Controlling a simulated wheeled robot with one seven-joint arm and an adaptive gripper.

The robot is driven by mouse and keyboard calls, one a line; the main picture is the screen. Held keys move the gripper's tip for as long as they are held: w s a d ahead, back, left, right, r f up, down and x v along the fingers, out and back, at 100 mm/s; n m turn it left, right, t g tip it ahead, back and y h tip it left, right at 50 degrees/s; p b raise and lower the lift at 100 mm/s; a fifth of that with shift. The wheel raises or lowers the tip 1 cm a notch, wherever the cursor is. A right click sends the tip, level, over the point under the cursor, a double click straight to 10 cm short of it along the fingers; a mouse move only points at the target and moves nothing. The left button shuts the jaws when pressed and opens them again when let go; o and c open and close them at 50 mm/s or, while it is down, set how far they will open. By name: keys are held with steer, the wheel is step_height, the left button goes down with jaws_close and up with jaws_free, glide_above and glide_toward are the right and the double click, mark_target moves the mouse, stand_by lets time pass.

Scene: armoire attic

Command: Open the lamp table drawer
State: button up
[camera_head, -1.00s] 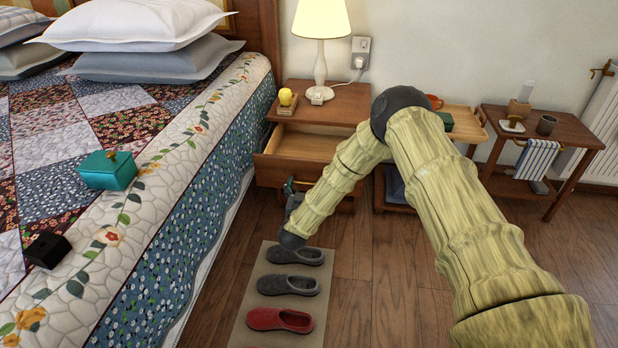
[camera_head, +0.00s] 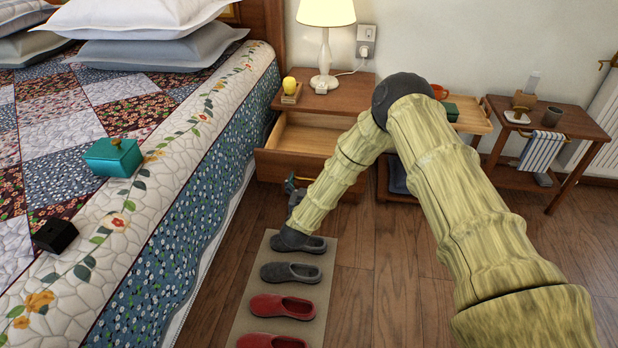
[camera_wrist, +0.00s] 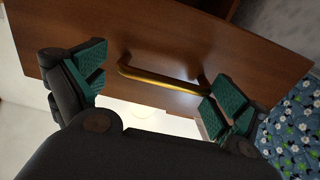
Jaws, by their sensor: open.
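The lamp table (camera_head: 352,95) stands beside the bed, with a lit lamp (camera_head: 325,45) on top. Its wooden drawer (camera_head: 300,138) is pulled out, with a pale, empty-looking interior in the visible part. My arm hides the drawer's right side. My gripper (camera_head: 294,190) is low in front of the drawer front, partly hidden. In the wrist view, the open fingers with teal pads (camera_wrist: 155,92) are on either side of the brass handle (camera_wrist: 160,80) on the dark wood drawer front (camera_wrist: 190,45). The right finger is close to one handle end; I cannot tell if it touches.
The bed (camera_head: 180,200) borders the left. A mat (camera_head: 260,290) with several slippers lies on the floor below my gripper. A low wooden stand (camera_head: 470,118) and a side table (camera_head: 575,122) stand right. The wooden floor (camera_head: 385,300) is clear beyond the mat.

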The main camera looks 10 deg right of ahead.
steer(key=v, duration=0.9)
steer(key=shift+s+a, duration=0.3)
steer(key=shift+a, duration=0.1)
